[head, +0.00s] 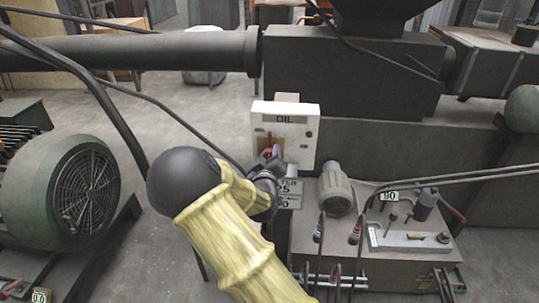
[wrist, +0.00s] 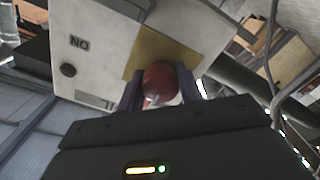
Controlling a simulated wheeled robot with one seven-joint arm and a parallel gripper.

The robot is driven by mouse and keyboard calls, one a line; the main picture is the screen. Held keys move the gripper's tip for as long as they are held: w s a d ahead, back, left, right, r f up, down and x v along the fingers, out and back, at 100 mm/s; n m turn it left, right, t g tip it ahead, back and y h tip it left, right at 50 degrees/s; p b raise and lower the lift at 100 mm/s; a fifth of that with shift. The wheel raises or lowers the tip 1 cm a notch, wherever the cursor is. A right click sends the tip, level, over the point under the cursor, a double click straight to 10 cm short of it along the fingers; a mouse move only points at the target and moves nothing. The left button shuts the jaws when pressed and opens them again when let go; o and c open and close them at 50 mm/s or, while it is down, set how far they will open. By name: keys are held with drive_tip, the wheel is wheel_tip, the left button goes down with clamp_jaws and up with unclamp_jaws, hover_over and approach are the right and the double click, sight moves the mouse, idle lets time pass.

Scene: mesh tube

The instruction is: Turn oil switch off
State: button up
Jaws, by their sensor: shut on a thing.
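A white switch box (head: 305,143) labelled OIL stands at the middle of the head view. Its face also fills the upper left of the wrist view (wrist: 100,35), with a "NO" mark and a dark round button. A red switch knob (wrist: 159,79) sits on a yellow plate (wrist: 170,50) on the box. My gripper (wrist: 160,88) is shut on the red knob, one purple finger on each side of it. In the head view my gripper (head: 270,153) is at the box's lower left face and partly covers the knob. I cannot tell the knob's exact turn angle.
A green motor with a round fan grille (head: 85,190) stands at left. A grey machine table with levers and a small motor (head: 337,188) is at lower right. A large dark pipe (head: 150,50) runs behind. Bare floor lies between the motor and the box.

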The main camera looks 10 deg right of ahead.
drive_tip(key=o, duration=1)
drive_tip(key=shift+b+v, duration=6.65)
drive_tip(key=shift+v, duration=2.05)
drive_tip(key=shift+f, duration=0.1)
